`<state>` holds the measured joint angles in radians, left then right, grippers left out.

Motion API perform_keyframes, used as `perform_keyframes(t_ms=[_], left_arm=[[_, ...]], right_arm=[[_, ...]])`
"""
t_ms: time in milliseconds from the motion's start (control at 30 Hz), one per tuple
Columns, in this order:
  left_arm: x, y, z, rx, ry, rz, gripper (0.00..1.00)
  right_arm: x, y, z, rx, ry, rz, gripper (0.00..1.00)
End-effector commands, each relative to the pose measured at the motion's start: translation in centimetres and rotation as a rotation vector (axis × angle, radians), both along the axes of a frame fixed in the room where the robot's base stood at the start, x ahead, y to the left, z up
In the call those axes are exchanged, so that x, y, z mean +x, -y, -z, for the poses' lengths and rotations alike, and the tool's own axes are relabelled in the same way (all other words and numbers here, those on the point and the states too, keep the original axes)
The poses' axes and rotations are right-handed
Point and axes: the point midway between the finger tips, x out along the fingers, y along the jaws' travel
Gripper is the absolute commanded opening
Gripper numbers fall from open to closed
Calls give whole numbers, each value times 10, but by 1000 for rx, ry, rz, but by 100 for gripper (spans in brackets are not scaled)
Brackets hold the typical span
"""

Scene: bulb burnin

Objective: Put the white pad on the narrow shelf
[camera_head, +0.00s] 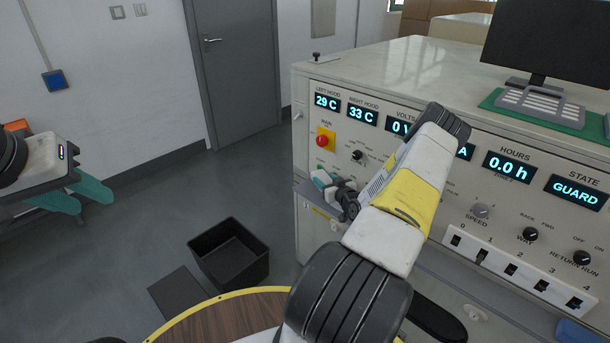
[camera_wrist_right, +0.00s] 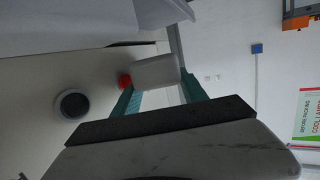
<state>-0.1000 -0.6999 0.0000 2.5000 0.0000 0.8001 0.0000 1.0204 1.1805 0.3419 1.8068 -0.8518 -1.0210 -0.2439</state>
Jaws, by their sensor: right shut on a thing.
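The white pad (camera_wrist_right: 155,72) is between the two green fingers of my right gripper (camera_wrist_right: 163,90) in the right wrist view. In the head view my right gripper (camera_head: 325,181) is close to the console's left front, largely hidden by its own wrist, and I cannot clearly make out the pad there. The narrow shelf looks to be the grey ledge (camera_head: 318,203) low on the console front, just below the gripper; my arm hides much of it. Whether pad and ledge touch cannot be told. My left gripper (camera_head: 94,203) is at the far left, its teal fingers apart and empty.
The console (camera_head: 400,68) has a red knob (camera_head: 325,138), displays and a switch strip (camera_head: 515,270). A monitor (camera_head: 550,40) and a green mat (camera_head: 497,99) with a keyboard lie on top. A black bin (camera_head: 228,252) and a round wooden table (camera_head: 215,325) stand nearby.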

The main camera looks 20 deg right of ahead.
Motion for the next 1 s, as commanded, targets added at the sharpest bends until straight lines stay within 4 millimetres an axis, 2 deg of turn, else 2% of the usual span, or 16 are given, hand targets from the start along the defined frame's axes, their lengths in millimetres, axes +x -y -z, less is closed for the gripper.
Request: perform_keyframes(t_ms=[167, 200, 233, 267, 1000], left_arm=[[0, 0, 0, 0, 0, 0, 36], [0, 0, 0, 0, 0, 0, 36], [0, 0, 0, 0, 0, 0, 36], [0, 0, 0, 0, 0, 0, 36], [0, 0, 0, 0, 0, 0, 36]], right_arm=[[0, 0, 27, 2, -1, 1, 11], [-1, -1, 32, 1, -2, 1, 5], [0, 1, 35, 1, -2, 2, 5], [0, 3, 37, 0, -3, 3, 0], [1, 4, 50, -1, 0, 1, 0]])
